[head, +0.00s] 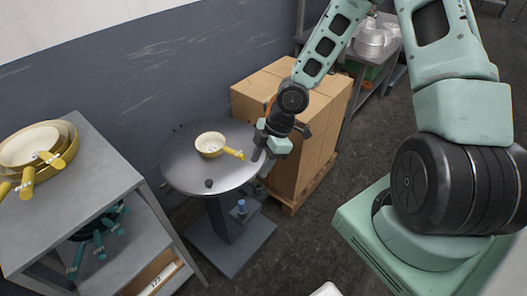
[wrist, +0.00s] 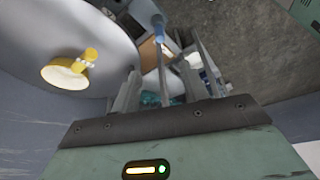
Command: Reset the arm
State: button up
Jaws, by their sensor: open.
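My arm (head: 440,100) reaches from the right of the head view, and my gripper (head: 264,154) hangs over the right edge of the round grey table (head: 178,170). In the wrist view my gripper (wrist: 160,85) has its fingers apart and nothing between them. A small yellow pan with a cream inside (head: 210,143) stands upright on the round table, its handle toward my gripper. The pan also shows in the wrist view (wrist: 62,76), apart from the fingers.
A grey shelf table (head: 95,150) at left bears nested yellow pans (head: 30,147), with teal-handled pans (head: 97,240) below. A small dark object (head: 208,183) lies on the round table. Cardboard boxes (head: 318,130) stand close behind my gripper. Floor (head: 300,240) is open in front.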

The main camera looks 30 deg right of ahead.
jog(key=shift+v, duration=0.8)
jog(key=s+a+r+m+h, duration=0.2)
jog(key=s+a+r+m, duration=0.2)
jog(key=s+a+r, duration=0.3)
jog(key=s+a+r+m+h, duration=0.1)
jog(key=s+a+r+m, duration=0.3)
jog(key=s+r, duration=0.8)
jog(key=a, duration=0.2)
jog(key=shift+a+r+m+g+h, duration=0.3)
jog(key=shift+a+r+h, duration=0.1)
jog(key=shift+o, duration=0.4)
jog(key=shift+w, duration=0.1)
